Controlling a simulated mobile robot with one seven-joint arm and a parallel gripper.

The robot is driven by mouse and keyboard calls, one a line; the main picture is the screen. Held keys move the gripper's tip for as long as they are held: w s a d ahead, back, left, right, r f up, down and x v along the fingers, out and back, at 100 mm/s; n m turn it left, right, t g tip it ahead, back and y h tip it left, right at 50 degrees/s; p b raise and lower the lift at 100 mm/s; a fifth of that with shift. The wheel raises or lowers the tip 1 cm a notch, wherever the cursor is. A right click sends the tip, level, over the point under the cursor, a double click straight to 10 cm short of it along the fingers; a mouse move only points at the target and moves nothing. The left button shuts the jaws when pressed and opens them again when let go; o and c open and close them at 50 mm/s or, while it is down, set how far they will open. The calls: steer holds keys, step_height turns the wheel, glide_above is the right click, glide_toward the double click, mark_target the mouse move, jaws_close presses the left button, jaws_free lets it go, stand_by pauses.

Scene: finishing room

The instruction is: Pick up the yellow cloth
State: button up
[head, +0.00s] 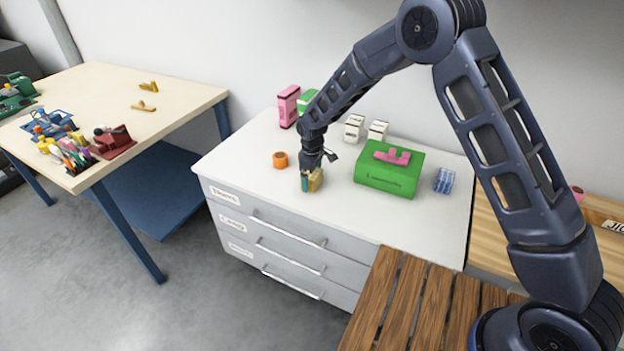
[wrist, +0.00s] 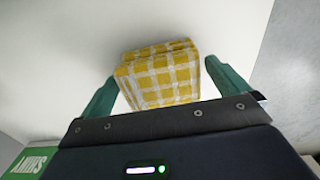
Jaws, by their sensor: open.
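The yellow cloth (wrist: 160,78) is a folded yellow and white checked block on the white cabinet top. In the wrist view it lies between the two green fingers of my gripper (wrist: 160,88), with a gap showing at its right side and a narrow one at its left. My gripper is open around the cloth. In the head view my gripper (head: 311,184) points down at the cloth (head: 315,181) near the front of the cabinet top, and the fingers partly hide it.
An orange ring-like item (head: 280,160) stands left of my gripper. A green box (head: 389,174) with a pink item (head: 392,157) on top stands to the right, beside a blue and white item (head: 444,180). Pink (head: 288,106) and white cartons (head: 354,127) stand behind.

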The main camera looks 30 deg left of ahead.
steer(key=shift+f, duration=0.1)
steer(key=shift+c, duration=0.2)
steer(key=c, duration=0.9)
